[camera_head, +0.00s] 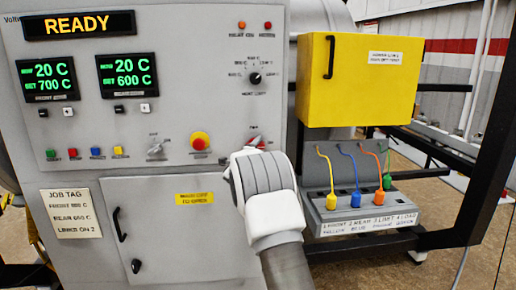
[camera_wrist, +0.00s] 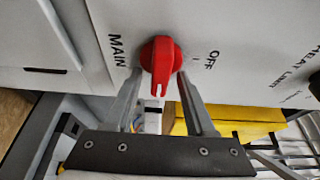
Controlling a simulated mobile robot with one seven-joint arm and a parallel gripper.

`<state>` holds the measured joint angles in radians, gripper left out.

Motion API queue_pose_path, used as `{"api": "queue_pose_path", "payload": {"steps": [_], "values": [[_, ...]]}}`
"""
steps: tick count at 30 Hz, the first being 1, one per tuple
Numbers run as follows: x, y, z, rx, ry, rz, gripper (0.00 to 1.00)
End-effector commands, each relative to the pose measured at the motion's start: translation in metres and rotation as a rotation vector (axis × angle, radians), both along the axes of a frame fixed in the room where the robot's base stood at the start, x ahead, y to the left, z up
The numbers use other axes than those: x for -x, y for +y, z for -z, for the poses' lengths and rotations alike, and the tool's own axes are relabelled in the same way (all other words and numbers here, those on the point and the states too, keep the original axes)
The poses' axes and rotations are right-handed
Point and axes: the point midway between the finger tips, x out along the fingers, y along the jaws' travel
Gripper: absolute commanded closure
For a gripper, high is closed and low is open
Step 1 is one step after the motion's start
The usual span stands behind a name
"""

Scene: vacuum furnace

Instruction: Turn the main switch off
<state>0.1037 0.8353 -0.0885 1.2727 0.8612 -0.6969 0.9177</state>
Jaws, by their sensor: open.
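The main switch is a red rotary knob (camera_wrist: 160,58) on the pale panel, between the printed words MAIN and OFF in the wrist view. Its white-marked end points down in that view, not towards the OFF label (camera_wrist: 210,60) at its right. My gripper (camera_wrist: 160,88) is open, with one finger on each side of the knob; whether either finger touches it I cannot tell. In the head view only a bit of the red main switch (camera_head: 257,141) shows above my white wrist, which hides the fingers.
The furnace panel (camera_head: 215,80) carries a lit READY display, temperature readouts, a yellow-and-red emergency button (camera_head: 200,142) and a grey selector (camera_head: 155,148) left of my wrist. A yellow box (camera_head: 355,85) and a grey unit with coloured plugs (camera_head: 360,215) stand close at the right.

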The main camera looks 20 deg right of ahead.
Motion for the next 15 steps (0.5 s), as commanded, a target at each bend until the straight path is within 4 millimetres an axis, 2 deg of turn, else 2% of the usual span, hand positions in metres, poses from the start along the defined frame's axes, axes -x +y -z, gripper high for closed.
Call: {"api": "queue_pose_path", "payload": {"steps": [6,15], "values": [[-0.0001,-0.0002,0.0001,0.0,0.0,0.0,0.45],[-0.0001,0.0001,0.0001,0.0,0.0,0.0,0.99]]}}
